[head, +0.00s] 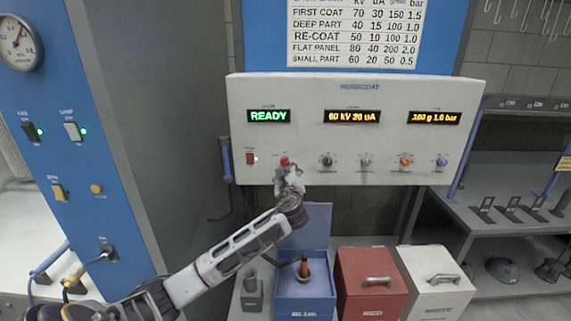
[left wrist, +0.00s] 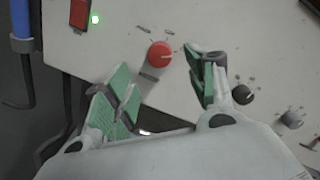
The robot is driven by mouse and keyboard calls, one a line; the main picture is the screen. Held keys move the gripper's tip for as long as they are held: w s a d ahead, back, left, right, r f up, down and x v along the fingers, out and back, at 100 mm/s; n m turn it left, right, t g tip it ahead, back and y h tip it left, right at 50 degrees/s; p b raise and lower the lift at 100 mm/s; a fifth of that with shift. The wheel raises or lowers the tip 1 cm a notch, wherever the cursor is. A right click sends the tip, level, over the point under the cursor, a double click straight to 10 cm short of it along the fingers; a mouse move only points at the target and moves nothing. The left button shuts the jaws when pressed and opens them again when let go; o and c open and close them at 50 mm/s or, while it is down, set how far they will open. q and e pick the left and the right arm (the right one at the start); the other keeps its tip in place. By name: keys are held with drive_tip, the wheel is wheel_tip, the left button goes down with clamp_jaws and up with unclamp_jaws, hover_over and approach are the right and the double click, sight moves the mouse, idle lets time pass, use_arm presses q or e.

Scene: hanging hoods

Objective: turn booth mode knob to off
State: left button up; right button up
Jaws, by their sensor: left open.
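The white control panel (head: 310,140) shows a green READY display (head: 269,116) above a red knob (head: 285,161). In the left wrist view the red knob (left wrist: 160,54) sits on the panel face ahead of the gap between the fingers, with small label marks around it that I cannot read. My left gripper (head: 290,178) is just below and in front of this knob. In the left wrist view its green-padded fingers (left wrist: 165,92) are spread apart and empty, with the right finger nearer the knob. Whether a finger touches the panel I cannot tell. My right gripper is in neither view.
A black knob (head: 327,161), a grey knob (head: 366,160), an orange knob (head: 405,160) and a blue knob (head: 442,161) follow to the right. A red switch (head: 250,158) with a green light is to the left. Blue, red (head: 371,285) and white boxes stand below.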

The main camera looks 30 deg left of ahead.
sight(285, 163)
use_arm(q)
drive_tip(key=shift+p+x, duration=0.7)
drive_tip(key=shift+x, duration=2.75)
drive_tip(key=shift+c, duration=0.4)
drive_tip(key=c, duration=1)
